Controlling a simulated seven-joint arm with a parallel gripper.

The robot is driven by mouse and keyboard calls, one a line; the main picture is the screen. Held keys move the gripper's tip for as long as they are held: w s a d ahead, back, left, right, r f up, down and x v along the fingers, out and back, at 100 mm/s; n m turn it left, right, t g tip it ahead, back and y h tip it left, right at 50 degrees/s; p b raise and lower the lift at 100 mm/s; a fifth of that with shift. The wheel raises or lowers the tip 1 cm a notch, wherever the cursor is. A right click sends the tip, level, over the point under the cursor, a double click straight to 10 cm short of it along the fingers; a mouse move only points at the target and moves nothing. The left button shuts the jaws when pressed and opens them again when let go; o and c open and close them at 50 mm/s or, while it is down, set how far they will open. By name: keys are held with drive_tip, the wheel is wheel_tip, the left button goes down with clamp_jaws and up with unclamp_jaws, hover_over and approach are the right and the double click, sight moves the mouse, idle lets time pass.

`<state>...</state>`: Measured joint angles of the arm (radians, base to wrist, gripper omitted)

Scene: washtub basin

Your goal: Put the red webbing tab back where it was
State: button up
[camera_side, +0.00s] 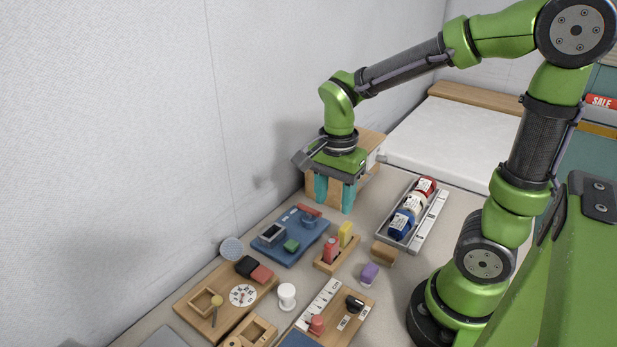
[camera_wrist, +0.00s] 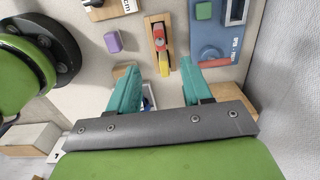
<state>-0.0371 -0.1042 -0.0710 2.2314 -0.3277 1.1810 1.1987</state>
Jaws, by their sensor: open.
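My gripper (camera_side: 334,196) is open and empty, its teal fingers pointing down above the table near the wall; it also shows in the wrist view (camera_wrist: 158,78). A flat red strip (camera_side: 309,210) lies at the far edge of a blue board (camera_side: 270,251), and shows at the right of the wrist view (camera_wrist: 234,57). A red piece (camera_side: 330,248) stands beside a yellow piece (camera_side: 345,233) in a small wooden holder (camera_side: 325,268). I cannot tell for sure which red thing is the webbing tab. The fingers touch neither.
A grey tray (camera_side: 414,247) with several bottles stands to the right. A wooden block (camera_side: 384,253) and a purple block (camera_side: 369,274) lie before it. Wooden boards with small parts, a white spool (camera_side: 287,296) and a dial (camera_side: 242,295) fill the front. The wall is close on the left.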

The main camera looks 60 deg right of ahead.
drive_tip(key=s+a+r+n+t+y, duration=0.2)
drive_tip(key=s+a+r+n+t, duration=0.2)
drive_tip(key=n, duration=0.9)
drive_tip(key=shift+a+r+n+t, duration=0.15)
drive_tip(key=shift+r+n+t, duration=0.25)
drive_tip(key=shift+r+t, duration=1.55)
drive_tip(key=shift+r+g, duration=0.45)
